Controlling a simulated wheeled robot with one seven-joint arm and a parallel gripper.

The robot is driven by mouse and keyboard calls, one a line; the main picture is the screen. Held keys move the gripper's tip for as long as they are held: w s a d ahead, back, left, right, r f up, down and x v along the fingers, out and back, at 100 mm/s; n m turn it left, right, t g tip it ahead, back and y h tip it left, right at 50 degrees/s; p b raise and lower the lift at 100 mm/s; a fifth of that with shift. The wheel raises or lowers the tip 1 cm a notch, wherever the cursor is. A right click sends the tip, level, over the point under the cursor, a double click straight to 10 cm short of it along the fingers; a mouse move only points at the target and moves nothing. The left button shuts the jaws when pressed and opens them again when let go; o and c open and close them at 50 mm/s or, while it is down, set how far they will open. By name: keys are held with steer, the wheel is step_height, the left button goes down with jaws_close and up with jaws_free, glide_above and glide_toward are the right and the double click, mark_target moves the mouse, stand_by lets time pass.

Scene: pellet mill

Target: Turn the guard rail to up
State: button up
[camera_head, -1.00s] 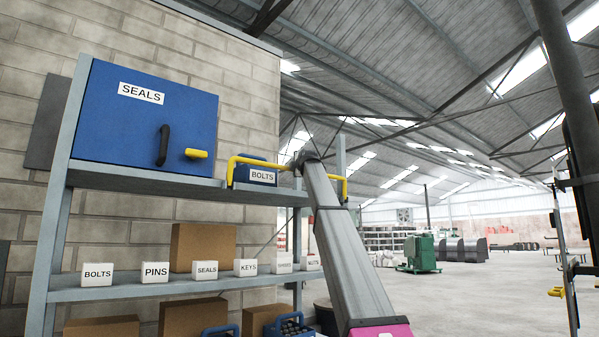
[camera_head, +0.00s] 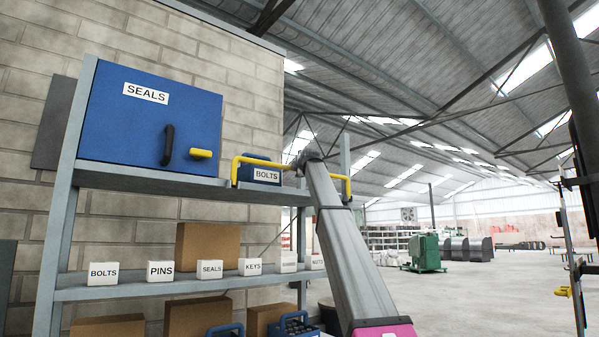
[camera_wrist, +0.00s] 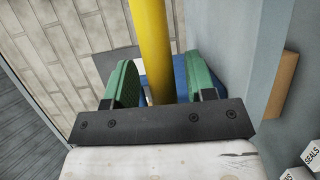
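The guard rail (camera_head: 262,163) is a yellow bent bar along the front edge of the upper shelf. Its ends turn down at the shelf edge, and its long bar stands above the shelf in front of a blue BOLTS bin (camera_head: 267,175). My gripper (camera_head: 303,165) is at the middle of the long bar, mostly hidden behind my arm in the head view. In the wrist view, the yellow rail (camera_wrist: 153,45) passes between the two green pads of my gripper (camera_wrist: 163,90). Narrow gaps show on both sides of the bar, so the gripper looks open around it.
A blue SEALS cabinet (camera_head: 130,120) with a black handle (camera_head: 167,145) and a yellow lever (camera_head: 200,153) stands left on the upper shelf (camera_head: 150,180). Small labelled boxes and brown cartons (camera_head: 207,243) fill the shelves below. The floor (camera_head: 470,300) at the right is open.

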steer(key=v, duration=1)
steer(key=shift+s, duration=0.4)
steer(key=shift+d, duration=0.1)
